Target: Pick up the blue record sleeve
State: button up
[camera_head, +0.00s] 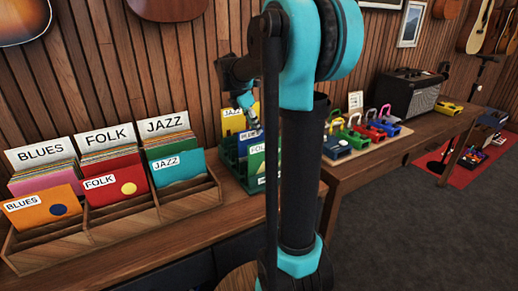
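A green crate (233,165) stands on the wooden counter, partly behind my arm. In it are a yellow sleeve labelled JAZZ (232,117) at the back, a blue sleeve (243,144) in the middle and a green sleeve (256,163) in front. The blue sleeve's label is only partly readable. My gripper (256,124) points down at the top of the blue sleeve, in front of the yellow one. Its fingertips are small here, and I cannot tell whether they touch or grip the sleeve. My arm hides the crate's right side.
A wooden rack (130,225) on the left holds sleeves under BLUES, FOLK and JAZZ signs. On the right, a table bears a board (355,153) with several coloured lock-shaped items and a black amplifier (408,95). Wood-slat wall stands close behind the crate.

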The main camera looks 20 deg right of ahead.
aim_at(259, 137)
jog(key=shift+x, duration=2.65)
jog(key=shift+a+f, duration=0.1)
jog(key=shift+f, duration=0.2)
jog(key=shift+c, duration=0.5)
grip_shut()
